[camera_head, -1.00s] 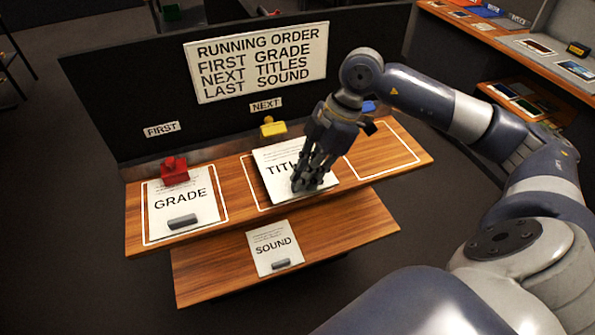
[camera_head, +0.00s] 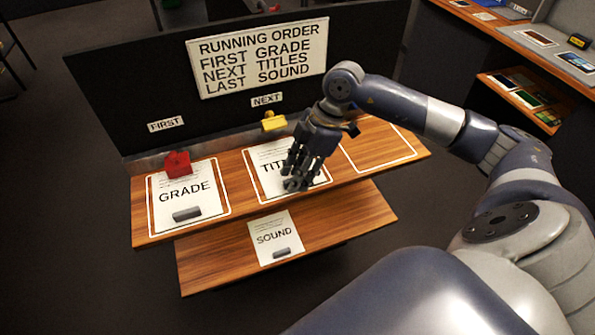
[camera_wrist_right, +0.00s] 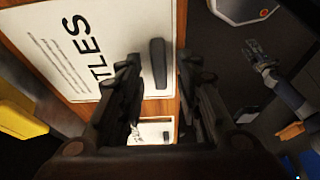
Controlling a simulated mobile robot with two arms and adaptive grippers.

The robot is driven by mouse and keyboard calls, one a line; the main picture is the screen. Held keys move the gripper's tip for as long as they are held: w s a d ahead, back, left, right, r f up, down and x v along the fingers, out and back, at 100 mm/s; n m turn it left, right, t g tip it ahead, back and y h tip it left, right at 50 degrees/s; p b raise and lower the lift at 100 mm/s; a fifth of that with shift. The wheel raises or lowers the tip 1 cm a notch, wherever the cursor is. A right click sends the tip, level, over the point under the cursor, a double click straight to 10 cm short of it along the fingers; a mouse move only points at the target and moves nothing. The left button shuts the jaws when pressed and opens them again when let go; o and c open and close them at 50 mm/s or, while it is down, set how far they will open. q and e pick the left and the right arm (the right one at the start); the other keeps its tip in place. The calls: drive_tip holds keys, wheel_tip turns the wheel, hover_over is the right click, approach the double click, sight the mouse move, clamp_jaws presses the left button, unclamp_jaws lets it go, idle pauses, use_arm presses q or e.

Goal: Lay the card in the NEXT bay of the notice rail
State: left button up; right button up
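The TITLES card (camera_head: 268,168) lies flat inside the white outline of the NEXT bay (camera_head: 263,202) on the wooden notice rail (camera_head: 237,175). Its right part is hidden behind my right gripper (camera_head: 296,183) in the head view. In the right wrist view the TITLES card (camera_wrist_right: 70,35) shows its dark grip block (camera_wrist_right: 158,63). My right gripper (camera_wrist_right: 160,80) is open, its fingers apart on either side of the block with gaps. My left gripper (camera_wrist_right: 255,50) appears small at the right of the wrist view; its finger state is unclear.
The GRADE card (camera_head: 190,196) lies in the FIRST bay below a red clip (camera_head: 178,164). A yellow clip (camera_head: 273,121) stands behind the NEXT bay. The right bay (camera_head: 378,150) is empty. The SOUND card (camera_head: 274,236) lies on the lower shelf (camera_head: 215,262).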

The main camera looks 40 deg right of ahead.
drive_tip(key=shift+d+r, duration=0.1)
drive_tip(key=shift+d+r, duration=0.1)
drive_tip(key=shift+r, duration=0.2)
drive_tip(key=b+v, duration=0.3)
drive_tip(key=v, duration=0.8)
drive_tip(key=shift+s+r, duration=0.1)
